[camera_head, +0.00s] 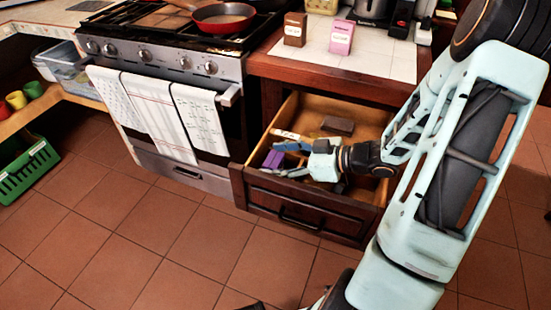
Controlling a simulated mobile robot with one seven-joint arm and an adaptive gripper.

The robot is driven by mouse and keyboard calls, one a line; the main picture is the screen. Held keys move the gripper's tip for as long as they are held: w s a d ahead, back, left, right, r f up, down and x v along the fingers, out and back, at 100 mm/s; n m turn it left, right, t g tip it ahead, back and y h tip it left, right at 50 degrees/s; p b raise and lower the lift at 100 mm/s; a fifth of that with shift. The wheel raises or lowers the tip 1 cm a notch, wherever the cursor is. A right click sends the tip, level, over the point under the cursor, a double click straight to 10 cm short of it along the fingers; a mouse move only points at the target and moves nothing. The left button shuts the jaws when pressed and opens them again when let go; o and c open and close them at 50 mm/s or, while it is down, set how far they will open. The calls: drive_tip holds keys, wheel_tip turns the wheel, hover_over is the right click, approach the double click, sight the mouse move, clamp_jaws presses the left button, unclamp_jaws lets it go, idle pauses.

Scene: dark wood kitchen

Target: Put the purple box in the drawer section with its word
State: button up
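The purple box (272,159) is small and shows inside the open drawer (304,216), near its left front corner. My gripper (284,160) reaches into the drawer from the right, with its fingertips at the purple box. The fingers are apart, one on the far side and one on the near side. I cannot tell whether they touch the box or whether it rests on the drawer floor. A whitish label (287,135) lies at the drawer's left, too small to read. A dark brown block (338,125) lies at the back. My arm hides the drawer's right part.
On the counter above stand a brown box (295,29) and a pink box (341,37), both with white labels. The stove with towels (160,115) is left of the drawer. A green crate (28,170) stands far left.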

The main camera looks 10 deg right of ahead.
drive_tip(key=shift+r, duration=0.25)
drive_tip(key=p+v, duration=0.3)
drive_tip(key=v, duration=0.9)
drive_tip(key=shift+r+p, duration=0.25)
drive_tip(key=shift+p, duration=0.15)
